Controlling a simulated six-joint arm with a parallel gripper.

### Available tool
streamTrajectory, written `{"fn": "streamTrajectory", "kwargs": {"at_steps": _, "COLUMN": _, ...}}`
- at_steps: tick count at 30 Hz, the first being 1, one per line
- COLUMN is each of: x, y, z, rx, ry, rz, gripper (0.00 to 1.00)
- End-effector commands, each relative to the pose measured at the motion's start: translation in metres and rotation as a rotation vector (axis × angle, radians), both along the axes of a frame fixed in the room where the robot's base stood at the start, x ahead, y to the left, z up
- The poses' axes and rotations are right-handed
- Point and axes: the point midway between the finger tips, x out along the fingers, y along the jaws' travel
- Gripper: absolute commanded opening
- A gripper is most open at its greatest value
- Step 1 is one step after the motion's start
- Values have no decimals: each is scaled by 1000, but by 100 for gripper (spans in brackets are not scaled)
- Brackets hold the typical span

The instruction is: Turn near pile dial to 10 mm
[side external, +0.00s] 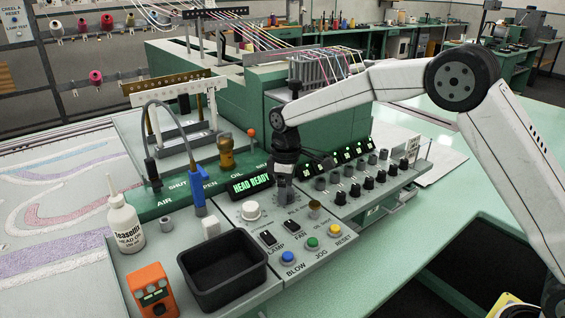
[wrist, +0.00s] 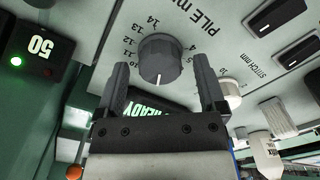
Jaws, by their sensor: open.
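The pile dial (wrist: 158,56) is a grey ribbed knob in the wrist view, beside the PILE mm lettering. Its scale shows 10 to 14 to the left and 4 and 5 to the right. Its white mark points down in the picture, towards the HEAD READY display; the number at the mark is hidden or unreadable. My gripper (wrist: 160,64) is open, with one finger on each side of the dial; I cannot tell whether they touch it. In the side view my gripper (side external: 284,190) points down at the console and hides the dial.
A white knob (side external: 251,209) is close to my gripper. Rocker switches (side external: 269,238) and coloured buttons (side external: 312,243) lie in front. The HEAD READY display (side external: 251,183) is behind, and rows of black knobs (side external: 354,189) stand to the right. A black bin (side external: 222,270) is at the front.

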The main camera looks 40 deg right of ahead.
Motion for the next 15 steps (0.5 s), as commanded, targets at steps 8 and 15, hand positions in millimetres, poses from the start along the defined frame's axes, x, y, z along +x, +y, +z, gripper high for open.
{"fn": "streamTrajectory", "kwargs": {"at_steps": 8, "x": 0, "y": 0, "z": -1, "rx": 0, "ry": 0, "rz": 0, "gripper": 83}}
{"fn": "streamTrajectory", "kwargs": {"at_steps": 15, "x": 0, "y": 0, "z": -1, "rx": 0, "ry": 0, "rz": 0, "gripper": 7}}
